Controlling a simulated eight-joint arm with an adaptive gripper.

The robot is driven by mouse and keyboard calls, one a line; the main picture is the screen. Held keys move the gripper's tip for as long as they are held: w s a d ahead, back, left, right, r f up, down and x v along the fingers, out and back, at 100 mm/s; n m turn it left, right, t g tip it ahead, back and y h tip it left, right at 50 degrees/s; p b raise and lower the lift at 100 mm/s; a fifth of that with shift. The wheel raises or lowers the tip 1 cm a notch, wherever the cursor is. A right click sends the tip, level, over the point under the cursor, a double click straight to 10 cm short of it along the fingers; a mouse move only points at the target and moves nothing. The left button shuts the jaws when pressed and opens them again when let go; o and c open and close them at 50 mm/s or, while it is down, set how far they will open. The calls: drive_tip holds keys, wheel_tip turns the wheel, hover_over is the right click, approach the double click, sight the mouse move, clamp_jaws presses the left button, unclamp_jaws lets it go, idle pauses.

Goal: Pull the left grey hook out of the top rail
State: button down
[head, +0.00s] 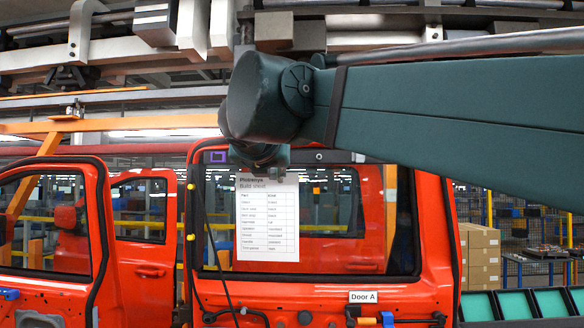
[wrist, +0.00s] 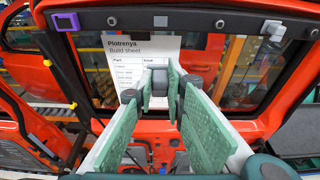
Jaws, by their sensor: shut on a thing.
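My gripper (wrist: 159,88) is shut on a dark grey block, which I take to be the left grey hook (wrist: 158,76). It sits between the green finger pads, in front of the build sheet (wrist: 124,50). In the wrist view it appears below the black top rail (wrist: 205,20), with part of the sheet showing between them. A lighter grey hook (wrist: 272,28) sits on the rail at the right. In the head view my gripper (head: 272,176) is at the sheet's top edge, and my arm hides most of the held hook.
A purple square (wrist: 66,22) is on the rail at the left. The build sheet also shows in the head view (head: 265,225), in front of the window of the red door (head: 330,285). A dark cable hangs left of the sheet. Cardboard boxes (head: 481,255) stand behind at the right.

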drive_tip(key=s+f+b, duration=0.2)
drive_tip(key=s+f, duration=0.5)
idle(0.9)
